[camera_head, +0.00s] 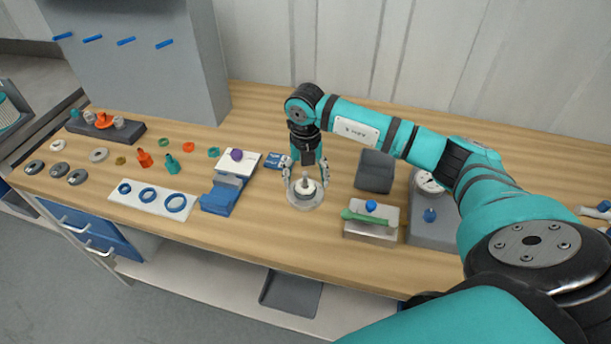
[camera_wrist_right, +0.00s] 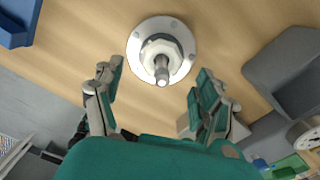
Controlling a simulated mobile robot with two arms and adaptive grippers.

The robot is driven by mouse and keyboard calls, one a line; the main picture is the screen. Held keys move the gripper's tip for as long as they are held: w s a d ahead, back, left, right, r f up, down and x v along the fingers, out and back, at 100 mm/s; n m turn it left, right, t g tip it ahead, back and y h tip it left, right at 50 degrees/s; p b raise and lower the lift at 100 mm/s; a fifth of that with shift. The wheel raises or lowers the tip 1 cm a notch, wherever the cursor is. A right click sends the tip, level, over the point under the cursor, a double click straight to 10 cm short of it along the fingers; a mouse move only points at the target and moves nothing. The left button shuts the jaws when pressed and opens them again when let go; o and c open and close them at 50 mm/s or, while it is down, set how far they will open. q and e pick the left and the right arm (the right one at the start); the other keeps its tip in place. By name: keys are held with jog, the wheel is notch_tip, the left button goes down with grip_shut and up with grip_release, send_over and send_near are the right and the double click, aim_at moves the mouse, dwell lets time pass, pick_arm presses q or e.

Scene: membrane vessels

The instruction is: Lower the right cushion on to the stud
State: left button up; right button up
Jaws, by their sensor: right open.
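The stud (camera_wrist_right: 162,72) is a grey metal post rising from the middle of a pale round flanged base (camera_wrist_right: 142,42) with small bolts in its rim. A whitish collar (camera_wrist_right: 174,46) with a dark centre sits around the stud, low on the base; I cannot tell whether this is the right cushion. The base also shows in the head view (camera_head: 305,201). My right gripper (camera_head: 306,180) is open above the base, its fingers on either side of the stud. In the right wrist view its fingertips (camera_wrist_right: 158,83) are apart, with nothing between them touching them. My left gripper is not in view.
A blue-and-white fixture (camera_head: 220,194) stands left of the base. A dark grey block (camera_head: 375,170) and a metal block with a green part (camera_head: 369,222) stand to the right. A white board with blue rings (camera_head: 152,198) lies further left.

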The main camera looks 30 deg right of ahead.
notch_tip(320, 180, up, 12)
dwell(0.6)
jog(key=shift+f, duration=0.1)
dwell(0.4)
